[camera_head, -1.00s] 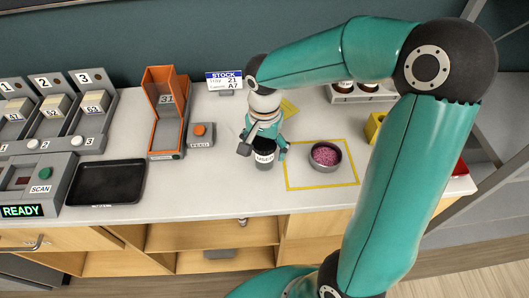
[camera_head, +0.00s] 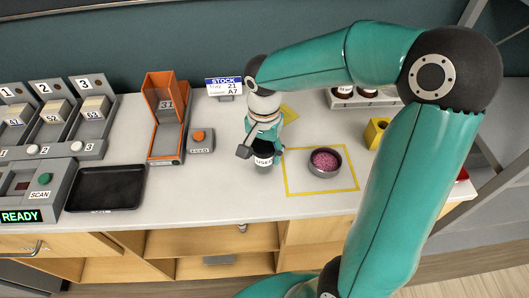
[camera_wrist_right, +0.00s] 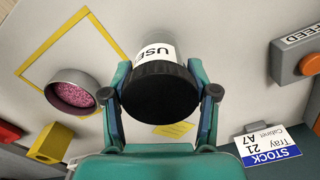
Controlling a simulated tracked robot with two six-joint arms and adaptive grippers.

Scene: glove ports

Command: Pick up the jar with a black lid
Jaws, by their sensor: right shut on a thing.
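The jar (camera_head: 264,159) has a black lid and a white label reading USED. It is near the middle of the counter, left of the yellow square outline. My right gripper (camera_head: 263,147) is over it from above, shut on it. In the right wrist view the jar's round black lid (camera_wrist_right: 160,92) faces the camera, with one finger of the right gripper (camera_wrist_right: 160,98) on each side. The gripper hides part of the jar in the head view, and I cannot tell whether its base touches the counter. My left gripper is not in view.
A round dish of pink bits (camera_head: 325,161) sits in the yellow outline (camera_head: 291,191). A yellow block (camera_head: 376,131) and a rack with dark-topped items (camera_head: 351,99) are right. An orange bin (camera_head: 166,130), feed button box (camera_head: 200,140) and black tray (camera_head: 105,188) are left.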

